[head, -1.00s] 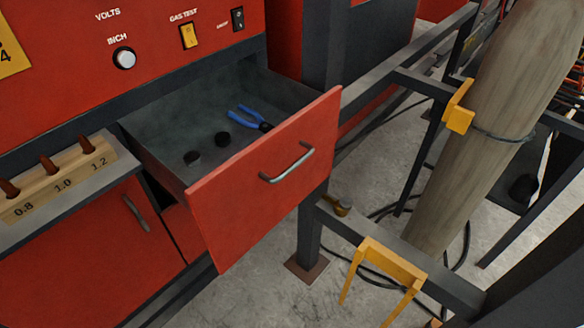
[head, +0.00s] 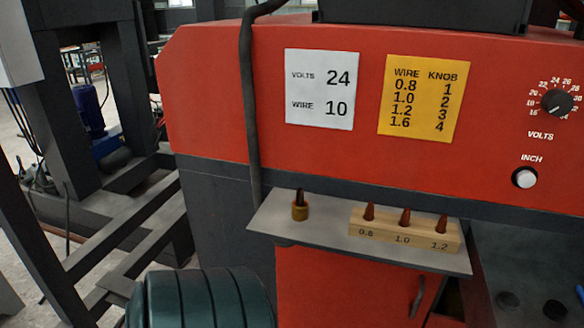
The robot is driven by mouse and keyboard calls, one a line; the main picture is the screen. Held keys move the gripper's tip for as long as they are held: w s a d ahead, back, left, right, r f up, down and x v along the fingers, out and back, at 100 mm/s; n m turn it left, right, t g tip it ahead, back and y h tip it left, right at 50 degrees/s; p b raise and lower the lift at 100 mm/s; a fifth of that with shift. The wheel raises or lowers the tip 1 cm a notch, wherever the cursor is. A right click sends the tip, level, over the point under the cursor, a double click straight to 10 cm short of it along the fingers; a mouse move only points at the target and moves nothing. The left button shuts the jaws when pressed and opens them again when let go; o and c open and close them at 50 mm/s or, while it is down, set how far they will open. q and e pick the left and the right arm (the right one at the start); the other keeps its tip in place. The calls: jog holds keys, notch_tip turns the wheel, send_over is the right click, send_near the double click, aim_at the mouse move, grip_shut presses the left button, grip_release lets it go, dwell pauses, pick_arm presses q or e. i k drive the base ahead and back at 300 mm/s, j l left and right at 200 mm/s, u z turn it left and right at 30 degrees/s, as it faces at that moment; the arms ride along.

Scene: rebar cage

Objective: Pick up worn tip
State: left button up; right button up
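A small dark pointed piece (head: 300,197) stands upright in a brass-coloured round base (head: 300,212) at the left of a grey shelf (head: 276,222). It may be the worn tip, but no label marks it. To its right, a wooden block (head: 383,234) marked 0.8, 1.0 and 1.2 holds three copper-coloured tips: one at 0.8 (head: 369,212), one at 1.0 (head: 405,217) and one at 1.2 (head: 441,224). Neither of my grippers shows in the head view.
A red machine panel (head: 220,90) stands behind the shelf, with a dark cable (head: 250,110) hanging beside the shelf's left end. A dark green ribbed round thing (head: 195,300) stands in front, lower left.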

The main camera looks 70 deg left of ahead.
aim_at(301, 195)
jog(key=u, duration=2)
jog(key=j, duration=0.3)
jog(key=k+j, duration=0.1)
jog(key=j, duration=0.2)
jog(key=z, duration=0.05)
